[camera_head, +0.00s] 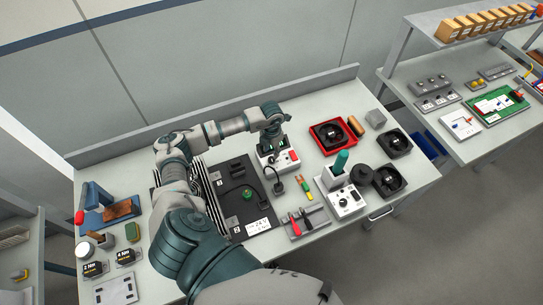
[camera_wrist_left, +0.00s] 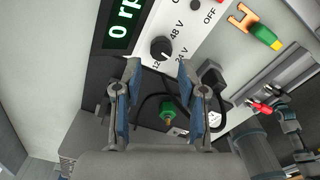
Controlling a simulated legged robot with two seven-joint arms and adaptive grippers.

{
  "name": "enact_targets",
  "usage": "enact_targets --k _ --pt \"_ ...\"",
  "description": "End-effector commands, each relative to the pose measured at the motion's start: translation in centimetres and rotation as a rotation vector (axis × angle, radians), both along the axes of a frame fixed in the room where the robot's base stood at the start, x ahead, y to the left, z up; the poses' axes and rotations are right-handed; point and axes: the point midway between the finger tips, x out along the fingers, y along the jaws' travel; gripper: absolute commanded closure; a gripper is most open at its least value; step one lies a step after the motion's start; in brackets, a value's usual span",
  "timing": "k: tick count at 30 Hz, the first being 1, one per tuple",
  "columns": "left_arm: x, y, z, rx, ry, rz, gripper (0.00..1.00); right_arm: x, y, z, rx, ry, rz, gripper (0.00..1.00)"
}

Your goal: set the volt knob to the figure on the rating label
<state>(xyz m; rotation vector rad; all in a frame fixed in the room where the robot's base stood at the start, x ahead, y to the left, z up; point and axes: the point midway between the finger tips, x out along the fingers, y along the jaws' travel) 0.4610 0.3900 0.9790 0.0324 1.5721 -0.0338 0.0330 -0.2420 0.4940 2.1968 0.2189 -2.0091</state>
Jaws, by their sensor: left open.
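A small white label (camera_head: 258,227) lies on the black board, too small to read.
A dark display (camera_wrist_left: 122,22) beside the knob reads 0 with cut-off letters. A green part (camera_head: 247,195) and cables are on the black board (camera_head: 228,215).

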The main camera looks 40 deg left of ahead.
Motion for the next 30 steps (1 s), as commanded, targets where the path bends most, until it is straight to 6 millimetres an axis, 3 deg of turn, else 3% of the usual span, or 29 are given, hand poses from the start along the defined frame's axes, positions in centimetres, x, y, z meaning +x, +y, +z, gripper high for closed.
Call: enact_targets --k 3,9,20,25,30 --pt "-0.1 0.0 -2.4 -0.001 0.003 0.002 0.59 0.0 0.0 0.4 0.000 0.000 0.000 0.43" --pt "0.0 -0.1 -4.9 0.000 0.001 0.001 0.59 0.0 0.0 0.7 0.000 0.000 0.001 0.43" --pt "0.0 -0.1 -5.6 0.000 -0.001 0.001 0.59 0.0 0.0 0.7 0.000 0.000 0.001 0.43" --pt "0.0 0.0 -5.6 0.000 0.000 0.001 0.97 0.0 0.0 0.7 0.000 0.001 0.001 0.43" --pt "0.1 0.0 -5.6 0.000 -0.001 0.018 1.00 0.0 0.0 0.6 0.000 0.001 0.001 0.43"
